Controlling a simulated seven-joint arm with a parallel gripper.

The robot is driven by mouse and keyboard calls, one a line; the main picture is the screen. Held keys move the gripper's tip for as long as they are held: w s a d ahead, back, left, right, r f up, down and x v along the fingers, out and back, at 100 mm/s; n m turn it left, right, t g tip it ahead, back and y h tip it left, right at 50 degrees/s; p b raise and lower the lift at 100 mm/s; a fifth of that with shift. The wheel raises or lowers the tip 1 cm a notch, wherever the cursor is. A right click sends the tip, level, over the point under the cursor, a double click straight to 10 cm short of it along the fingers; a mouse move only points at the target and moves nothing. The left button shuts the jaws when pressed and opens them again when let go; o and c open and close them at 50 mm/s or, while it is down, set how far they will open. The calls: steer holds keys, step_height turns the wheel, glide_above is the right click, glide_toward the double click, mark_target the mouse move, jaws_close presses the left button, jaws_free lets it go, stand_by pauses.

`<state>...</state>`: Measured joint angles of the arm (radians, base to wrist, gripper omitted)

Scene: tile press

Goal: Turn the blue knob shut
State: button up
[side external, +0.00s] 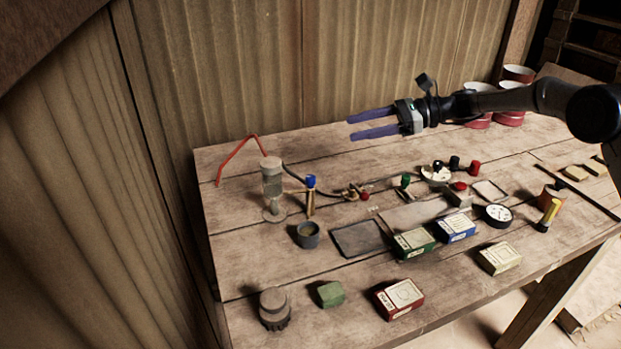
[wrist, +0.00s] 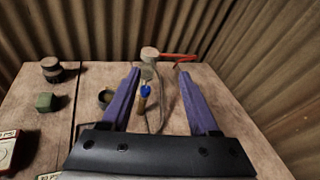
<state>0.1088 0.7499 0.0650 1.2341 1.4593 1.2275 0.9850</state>
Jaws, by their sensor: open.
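The blue knob (side external: 311,181) sits on top of a short upright brass-coloured stem near the back left of the table. In the wrist view the blue knob (wrist: 146,90) shows between my two fingers, farther off and below them. My gripper (side external: 350,127) is open and empty, with purple fingers pointing left. It is held above the table, to the right of the knob and clear of it. My gripper also fills the lower part of the wrist view (wrist: 160,72). Which way the knob is turned is too small to tell.
A clear cylinder with a grey cap (side external: 272,185) stands just left of the knob, with a red bent tube (side external: 238,155) behind. A dark cup (side external: 307,235) is in front. A green knob (side external: 405,181), a red knob (side external: 365,197) and several boxes lie to the right. A corrugated wall (side external: 300,70) bounds the back.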

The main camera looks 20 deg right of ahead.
step_height(320, 180, up, 4)
steer(key=d+y, duration=0.2)
steer(key=y, duration=0.1)
glide_toward(311, 177)
steer(key=shift+m+g, duration=0.3)
steer(key=shift+g, duration=0.1)
steer(key=x, duration=1)
steer(key=shift+w+f, duration=0.1)
steer(key=shift+w, duration=0.15)
jaws_close()
